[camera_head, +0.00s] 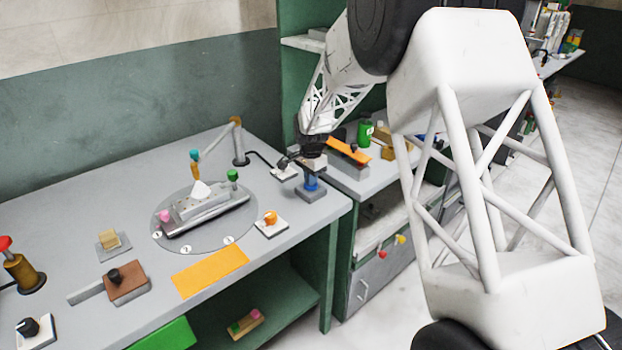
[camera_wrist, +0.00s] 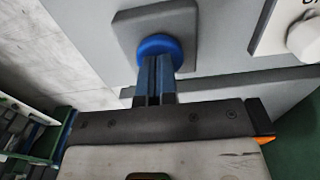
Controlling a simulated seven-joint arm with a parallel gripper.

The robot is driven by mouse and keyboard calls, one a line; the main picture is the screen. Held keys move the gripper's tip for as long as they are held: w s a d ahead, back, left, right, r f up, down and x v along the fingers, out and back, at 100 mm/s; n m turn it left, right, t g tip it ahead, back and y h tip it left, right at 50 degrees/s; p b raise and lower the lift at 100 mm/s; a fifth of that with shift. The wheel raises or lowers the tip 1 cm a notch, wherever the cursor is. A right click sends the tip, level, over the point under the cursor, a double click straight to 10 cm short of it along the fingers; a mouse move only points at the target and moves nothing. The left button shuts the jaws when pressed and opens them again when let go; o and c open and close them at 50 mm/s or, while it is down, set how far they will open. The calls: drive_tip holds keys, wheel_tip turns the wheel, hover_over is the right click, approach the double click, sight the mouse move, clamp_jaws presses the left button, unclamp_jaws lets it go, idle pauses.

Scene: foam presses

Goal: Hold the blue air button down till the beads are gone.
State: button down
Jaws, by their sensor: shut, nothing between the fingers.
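The blue air button (camera_head: 311,184) sits on a grey block at the right end of the bench. It also shows in the wrist view as a round blue cap (camera_wrist: 167,45) on a grey square base. My gripper (camera_head: 311,172) is shut and empty, right over the button. In the wrist view my shut fingers (camera_wrist: 156,68) overlap the blue cap. I cannot tell how far the cap is pressed. A small white heap (camera_head: 201,190), which looks like the beads, lies on the grey metal mould (camera_head: 207,211) on a round plate.
A jointed pipe (camera_head: 237,124) and an orange button on a white plate (camera_head: 271,218) stand near the round plate (camera_head: 162,218). An orange mat (camera_head: 211,270) lies in front. A brown block with a black knob (camera_head: 127,283) is at left. A second bench with a green bottle (camera_head: 365,132) stands behind.

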drive_tip(key=shift+s+d+f, duration=0.1)
drive_tip(key=shift+s+f, duration=0.15)
drive_tip(key=shift+f, duration=0.15)
wheel_tip(320, 180, up, 15)
drive_tip(key=shift+w, duration=0.25)
drive_tip(key=shift+f, duration=0.1)
